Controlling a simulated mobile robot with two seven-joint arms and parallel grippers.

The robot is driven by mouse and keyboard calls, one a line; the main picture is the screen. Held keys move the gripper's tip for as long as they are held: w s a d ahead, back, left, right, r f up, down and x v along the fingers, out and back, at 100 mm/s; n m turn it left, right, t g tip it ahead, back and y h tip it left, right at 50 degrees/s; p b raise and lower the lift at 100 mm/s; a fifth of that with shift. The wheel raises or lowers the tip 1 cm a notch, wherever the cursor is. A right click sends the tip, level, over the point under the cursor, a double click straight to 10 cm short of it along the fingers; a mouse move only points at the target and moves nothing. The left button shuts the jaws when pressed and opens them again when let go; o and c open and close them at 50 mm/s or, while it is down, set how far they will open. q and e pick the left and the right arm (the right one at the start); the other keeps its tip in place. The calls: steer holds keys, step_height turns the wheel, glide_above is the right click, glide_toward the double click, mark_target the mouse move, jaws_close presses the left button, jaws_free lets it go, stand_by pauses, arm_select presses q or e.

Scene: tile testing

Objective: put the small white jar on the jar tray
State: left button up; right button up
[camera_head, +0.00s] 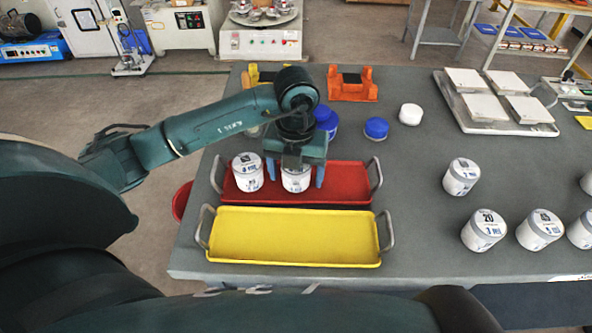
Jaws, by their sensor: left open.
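My left gripper (294,176) points down over the red tray (345,182), its fingers apart on either side of a white labelled jar (296,181). The jar appears to stand upright on the tray; its top is partly hidden by the gripper. A second white labelled jar (247,175) stands upright to its left on the same tray. A small plain white jar (410,114) stands on the table farther back, right of a small blue-topped one (376,128). My right gripper is not in view.
An empty yellow tray (290,237) with metal handles lies in front of the red tray. Several white labelled jars (461,177) stand at the right. A rack of white tiles (490,108) and an orange holder (352,84) are at the back.

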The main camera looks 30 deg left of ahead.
arm_select(q)
steer(key=shift+r, duration=0.1)
step_height(320, 180, up, 12)
steer(key=shift+r, duration=0.1)
stand_by(0.4)
stand_by(0.5)
